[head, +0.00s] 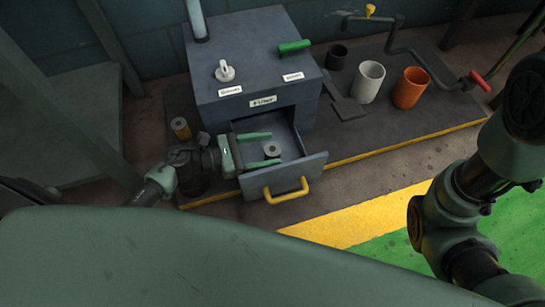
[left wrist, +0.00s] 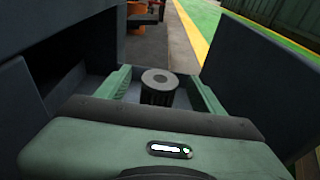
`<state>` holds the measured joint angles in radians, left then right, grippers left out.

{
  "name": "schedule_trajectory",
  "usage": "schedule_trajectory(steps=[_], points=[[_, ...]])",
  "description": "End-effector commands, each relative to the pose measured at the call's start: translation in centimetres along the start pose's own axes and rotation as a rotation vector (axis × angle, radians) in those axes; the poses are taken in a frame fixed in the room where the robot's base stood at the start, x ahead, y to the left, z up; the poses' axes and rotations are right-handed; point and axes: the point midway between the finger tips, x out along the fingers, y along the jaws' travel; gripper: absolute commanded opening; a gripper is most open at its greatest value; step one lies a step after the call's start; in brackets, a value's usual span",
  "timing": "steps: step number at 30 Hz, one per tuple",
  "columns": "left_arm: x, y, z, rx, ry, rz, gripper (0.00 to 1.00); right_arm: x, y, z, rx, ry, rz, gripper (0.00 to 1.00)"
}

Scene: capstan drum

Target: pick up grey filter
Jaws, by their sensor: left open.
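The grey filter (head: 272,149) is a short upright cylinder with a dark hole in its top. It stands inside the open drawer (head: 262,181) of a blue-grey box. My left gripper (head: 270,150) reaches into the drawer from the left, its green fingers open on either side of the filter. In the left wrist view the filter (left wrist: 159,88) stands between the two spread fingers (left wrist: 163,92), with a gap visible on each side. Its ribbed lower part is partly hidden by my gripper body. My right arm shows at the right of the head view, but its gripper is out of frame.
A grey cup (head: 368,82), an orange cup (head: 410,88) and a crank stand to the right.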

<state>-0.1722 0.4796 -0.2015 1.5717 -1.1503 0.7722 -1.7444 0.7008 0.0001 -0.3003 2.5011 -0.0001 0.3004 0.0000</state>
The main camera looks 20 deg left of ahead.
Motion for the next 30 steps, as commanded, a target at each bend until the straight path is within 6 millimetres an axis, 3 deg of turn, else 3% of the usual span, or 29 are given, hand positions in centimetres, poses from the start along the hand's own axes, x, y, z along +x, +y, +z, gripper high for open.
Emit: schedule_trajectory(steps=[4,12,18,20,30], points=[[1.7,0.0,-0.2,0.0,0.0,0.0,0.68,-0.9,-0.2,-0.3,0.0,-0.001,0.0,0.36],[2.0,-0.1,-0.1,-0.002,0.001,0.0,0.68,-0.8,-0.2,-0.3,0.0,-0.001,0.0,0.36],[1.9,-0.1,-0.1,-0.002,0.001,0.0,0.12,-0.8,-0.2,-0.3,0.0,-0.001,0.0,0.36],[1.9,-0.1,-0.1,-0.002,0.001,0.0,0.0,-0.8,-0.2,-0.3,0.0,-0.001,0.0,0.36],[1.8,0.0,0.4,-0.002,0.001,0.0,0.0,-0.5,-0.1,-0.1,0.0,-0.001,0.0,0.36]])
